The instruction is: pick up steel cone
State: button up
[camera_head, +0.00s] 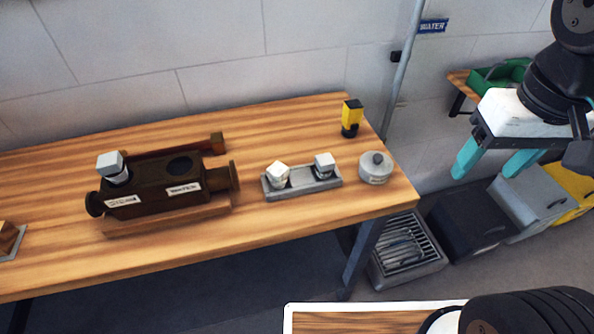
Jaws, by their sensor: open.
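I cannot make out a clear cone shape. A grey tray (303,190) on the wooden table holds a pale faceted piece (278,173) at its left and a grey block-topped piece (324,161) at its right. My gripper (494,162) is at the upper right, beyond the table's right end. Its teal fingers are apart, point down and hold nothing.
A round lidded grey pot (375,170) stands near the table's right edge, with a yellow and black object (351,118) behind it. A pipe (402,70) rises by the wall. Boxes (470,220) and a slotted crate (405,250) are on the floor at right. The table front is clear.

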jog(key=w+a+f+n, duration=0.1)
jog(key=w+a, duration=0.3)
jog(key=w, duration=0.2)
jog(key=n+g, duration=0.1)
jog(key=n, duration=0.1)
send_over(325, 159)
jog(key=f, duration=0.9)
jog(key=shift+s+d+f, duration=0.15)
jog(key=shift+d, duration=0.1)
jog(key=f, duration=0.7)
jog(key=shift+w+a+f, duration=0.2)
jog(key=shift+a+f, duration=0.05)
jog(key=shift+f, duration=0.15)
jog(key=shift+c, duration=0.3)
jog(key=shift+r, duration=0.1)
jog(key=c, duration=1.2)
jog(key=shift+o, duration=0.2)
